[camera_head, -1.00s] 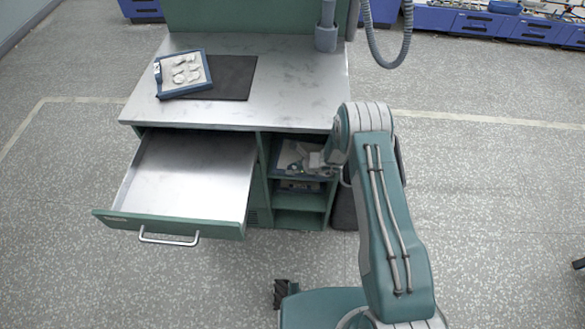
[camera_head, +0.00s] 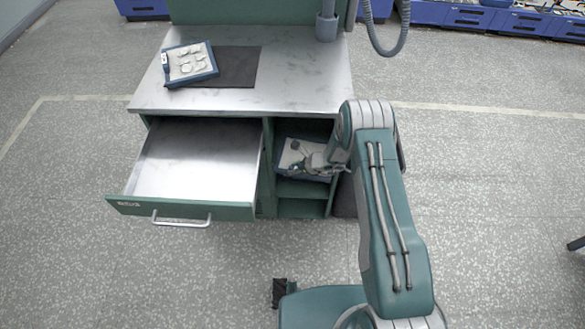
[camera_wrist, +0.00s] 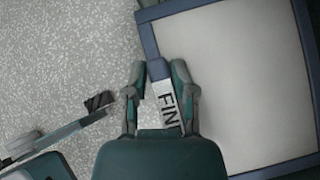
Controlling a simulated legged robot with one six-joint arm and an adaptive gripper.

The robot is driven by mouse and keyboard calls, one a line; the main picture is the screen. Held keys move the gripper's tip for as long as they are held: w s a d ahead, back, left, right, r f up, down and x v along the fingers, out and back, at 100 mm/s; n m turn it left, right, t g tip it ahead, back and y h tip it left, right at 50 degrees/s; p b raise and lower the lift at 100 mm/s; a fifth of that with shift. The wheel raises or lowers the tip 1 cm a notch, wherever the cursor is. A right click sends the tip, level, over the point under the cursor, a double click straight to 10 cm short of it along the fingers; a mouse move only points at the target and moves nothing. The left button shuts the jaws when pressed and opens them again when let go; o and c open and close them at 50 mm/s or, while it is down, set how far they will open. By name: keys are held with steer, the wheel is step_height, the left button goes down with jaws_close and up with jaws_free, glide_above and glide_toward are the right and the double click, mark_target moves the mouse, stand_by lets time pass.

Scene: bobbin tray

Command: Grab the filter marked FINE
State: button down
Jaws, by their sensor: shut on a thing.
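The filter marked FINE is a pale panel in a blue frame (camera_wrist: 148,38), with a white label reading "FIN" (camera_wrist: 168,112) on a blue tab at its left edge in the wrist view. The label's last letter is cut off. My gripper (camera_wrist: 160,75) is shut on this tab, one finger on each side. In the head view, the filter (camera_head: 290,150) is in the cabinet's open right compartment, and my gripper (camera_head: 316,163) is at its right side, partly hidden by my arm. Small grey shapes show on its face.
An empty drawer (camera_head: 195,160) stands pulled out left of the compartment. A lower shelf (camera_head: 300,190) sits below. The floor in front is mostly clear.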

steer(key=shift+w+d, duration=0.1)
steer(key=shift+d, duration=0.05)
steer(key=shift+c, duration=1.8)
jaws_free()
steer(key=v, duration=1.1)
steer(key=shift+d+r, duration=0.2)
steer(key=shift+r, duration=0.1)
